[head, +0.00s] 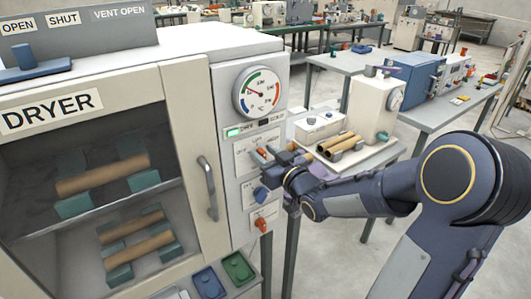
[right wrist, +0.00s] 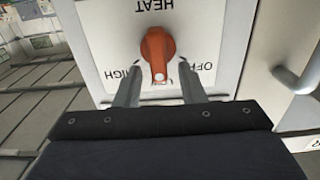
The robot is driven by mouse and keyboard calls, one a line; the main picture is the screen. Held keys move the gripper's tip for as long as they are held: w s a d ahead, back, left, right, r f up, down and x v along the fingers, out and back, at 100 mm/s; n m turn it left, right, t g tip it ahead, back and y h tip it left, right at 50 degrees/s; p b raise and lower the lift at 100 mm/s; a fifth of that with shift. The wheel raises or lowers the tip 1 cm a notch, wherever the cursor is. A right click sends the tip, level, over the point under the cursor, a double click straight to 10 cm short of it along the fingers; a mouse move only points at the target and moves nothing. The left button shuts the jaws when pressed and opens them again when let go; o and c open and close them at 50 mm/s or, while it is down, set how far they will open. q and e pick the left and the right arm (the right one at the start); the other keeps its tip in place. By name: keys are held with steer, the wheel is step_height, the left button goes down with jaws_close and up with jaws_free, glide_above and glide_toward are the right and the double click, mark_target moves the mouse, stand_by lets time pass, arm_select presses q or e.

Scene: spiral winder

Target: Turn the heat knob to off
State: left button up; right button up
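The heat knob (right wrist: 157,46) is orange, on a white plate marked HEAT, which appears inverted in the right wrist view. Its narrow end points down in that picture, between the HIGH and OFF labels. In the head view the orange knob (head: 261,152) is at the top of the dryer's control panel, partly hidden by my gripper. My right gripper (head: 275,156) is at this knob. In the right wrist view its two fingers (right wrist: 158,68) stand apart on either side of the knob, with gaps visible. My left gripper is not in view.
A blue knob (head: 260,193) and another orange knob (head: 261,224) sit lower on the panel. The dryer's door handle (head: 207,188) is left of the panel. A round gauge (head: 257,92) is above. A table with a cream machine (head: 372,108) stands behind my right arm.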

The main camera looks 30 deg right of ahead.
jaws_close()
steer(key=shift+f+n+b, duration=0.15)
steer(key=shift+n+b, duration=0.15)
steer(key=shift+b, duration=0.3)
steer(key=shift+s+a+f+n+b, duration=0.15)
steer(key=shift+a+n+b, duration=0.15)
steer(key=shift+n+b, duration=2.1)
steer(key=shift+w+a+f+n+b, duration=0.15)
steer(key=shift+a+n+b, duration=0.2)
steer(key=shift+n+b, duration=2)
steer(key=shift+s+a+f+n+b, duration=0.25)
steer(key=shift+n+b, duration=0.8)
steer(key=shift+b, duration=2.65)
steer(key=shift+w+r, duration=0.1)
steer(key=shift+w, duration=0.05)
jaws_free()
